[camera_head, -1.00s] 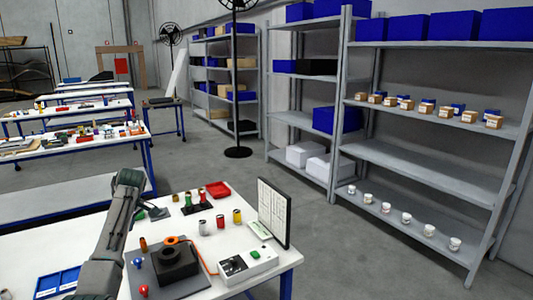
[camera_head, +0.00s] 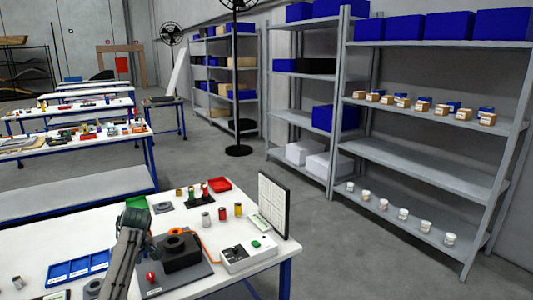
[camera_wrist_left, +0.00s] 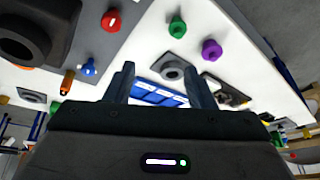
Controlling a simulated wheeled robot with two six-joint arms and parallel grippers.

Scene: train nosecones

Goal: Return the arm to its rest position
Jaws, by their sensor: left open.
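My left gripper (camera_wrist_left: 160,85) is open in the left wrist view, with nothing between its two fingers. Beyond the fingertips lies a blue tray (camera_wrist_left: 158,93) on the white table. The same blue tray (camera_head: 78,268) shows at the lower left in the head view. There, my left arm rises from the bottom edge over the table, and its fingertips cannot be made out. My right gripper is in neither view.
A black block (camera_head: 183,252) sits on a grey plate beside my left arm, with a red knob (camera_head: 151,277) in front. A white box (camera_head: 248,254), an upright panel (camera_head: 273,206), a red tray (camera_head: 219,184) and several small cylinders stand farther right. Shelves (camera_head: 405,157) line the right wall.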

